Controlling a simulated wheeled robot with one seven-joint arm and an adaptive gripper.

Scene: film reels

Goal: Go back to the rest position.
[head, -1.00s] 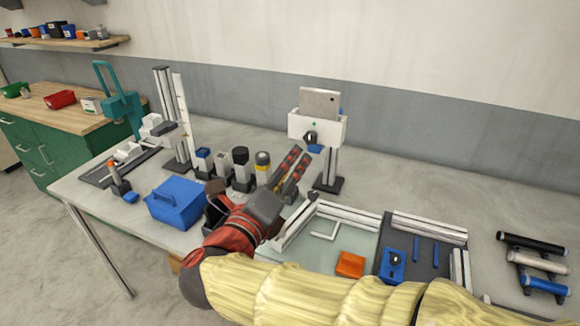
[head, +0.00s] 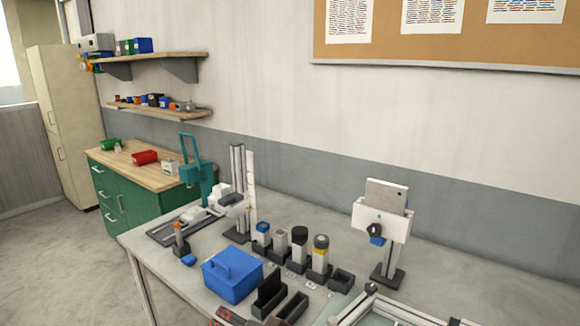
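My gripper does not show clearly in the head view. Only a small dark red and black sliver, which looks like part of my arm, shows at the bottom edge, left of centre. I cannot see the fingers or whether they hold anything. The grey-white worktable (head: 455,290) fills the lower part of the view.
On the table stand a blue box (head: 232,275), black open bins (head: 269,296), several capped containers (head: 299,245), a white device on a post (head: 383,222) and a tall upright stand (head: 238,190). A green cabinet (head: 120,200) stands at left behind. Floor at far left is clear.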

